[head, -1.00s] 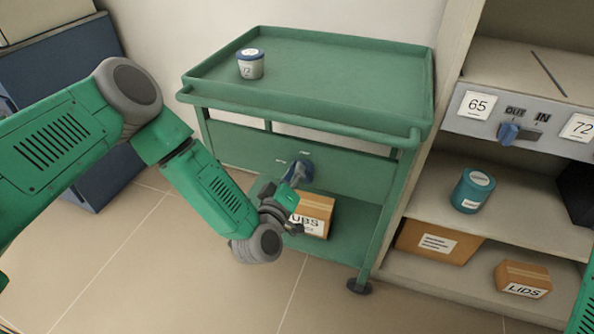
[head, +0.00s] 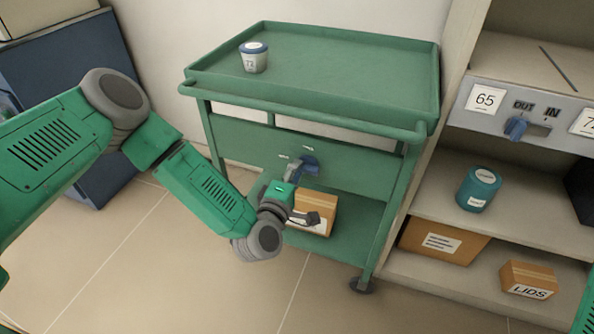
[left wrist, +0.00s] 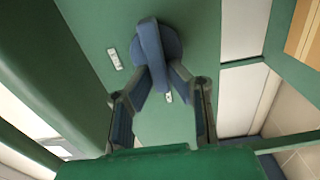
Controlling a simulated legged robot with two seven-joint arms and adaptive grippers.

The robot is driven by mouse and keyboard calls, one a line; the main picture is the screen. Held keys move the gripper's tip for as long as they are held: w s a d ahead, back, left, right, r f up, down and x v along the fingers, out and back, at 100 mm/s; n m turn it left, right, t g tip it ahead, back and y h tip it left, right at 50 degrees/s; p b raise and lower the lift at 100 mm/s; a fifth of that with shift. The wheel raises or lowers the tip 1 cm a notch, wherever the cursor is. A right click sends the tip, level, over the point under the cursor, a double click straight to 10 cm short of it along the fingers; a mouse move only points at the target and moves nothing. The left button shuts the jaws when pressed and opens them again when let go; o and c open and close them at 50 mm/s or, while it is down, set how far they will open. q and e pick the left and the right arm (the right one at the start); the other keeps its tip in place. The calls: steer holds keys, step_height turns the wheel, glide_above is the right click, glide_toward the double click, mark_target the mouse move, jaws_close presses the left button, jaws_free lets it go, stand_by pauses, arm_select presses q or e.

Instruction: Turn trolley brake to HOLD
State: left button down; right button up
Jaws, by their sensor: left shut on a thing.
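The trolley brake is a blue knob with a raised bar (head: 310,166) on the front panel of the green trolley (head: 345,165). In the left wrist view the knob (left wrist: 151,42) is round, its bar running from the top down between my fingers. My left gripper (head: 298,170) is at the knob and shut on the bar; its two fingertips (left wrist: 158,78) meet the bar's lower end. Two small white labels (left wrist: 114,59) sit on the panel near the knob, too small to read. My right gripper is out of view.
A labelled jar (head: 254,60) stands on the trolley's top tray. A cardboard box (head: 318,208) sits on its lower shelf, just behind my left wrist. To the right, shelves hold a teal jar (head: 479,188), boxes and a panel with a blue OUT/IN knob (head: 516,128).

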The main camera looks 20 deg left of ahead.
arm_select(q)
steer(key=shift+s+f, duration=0.25)
steer(key=shift+f, duration=0.15)
steer(key=c, duration=1.5)
jaws_free()
steer(key=shift+c, duration=0.2)
steer(key=shift+w+r, duration=0.1)
steer(key=shift+r, duration=0.1)
steer(key=s, duration=1.2)
steer(key=shift+a, duration=0.3)
